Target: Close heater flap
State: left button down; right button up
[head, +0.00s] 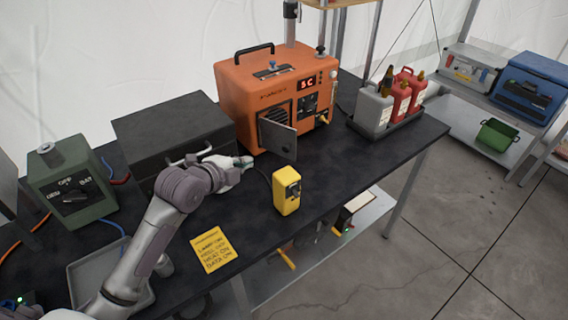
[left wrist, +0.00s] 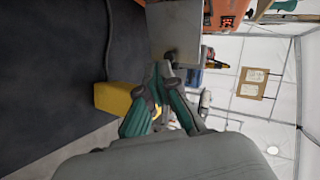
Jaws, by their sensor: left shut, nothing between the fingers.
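The orange heater (head: 265,85) stands on the dark table, its display reading 5C. Its grey metal flap (head: 277,139) stands open, swung out from the front beside the vent grille. In the left wrist view the flap (left wrist: 174,28) shows as a grey plate just beyond my fingertips. My left gripper (head: 247,162) is shut and empty, just left of the flap and low over the table. In the left wrist view its teal fingers (left wrist: 166,72) come together close to the flap's edge; I cannot tell whether they touch it. My right gripper is not in view.
A yellow box (head: 287,191) stands in front of the flap and shows beside my fingers in the wrist view (left wrist: 116,97). A dark case (head: 172,128) is left of the heater. A tray with fuel cans (head: 373,108) is at right. A yellow note (head: 214,250) lies in front.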

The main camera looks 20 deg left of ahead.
pick_arm(q)
jog(key=s+d+m, duration=0.2)
jog(key=m, duration=0.1)
jog(key=g+p, duration=0.1)
jog(key=p, duration=0.2)
send_near(285, 151)
jog(key=w+f, duration=0.3)
jog(key=w, duration=0.1)
jog(key=shift+w+d+f+h, duration=0.3)
jog(key=shift+w+d+h, duration=0.1)
jog(key=shift+w+d, duration=0.35)
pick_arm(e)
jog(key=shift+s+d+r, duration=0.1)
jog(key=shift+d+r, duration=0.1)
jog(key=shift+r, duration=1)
pick_arm(q)
jog(key=shift+a, duration=0.1)
jog(key=shift+w, duration=0.1)
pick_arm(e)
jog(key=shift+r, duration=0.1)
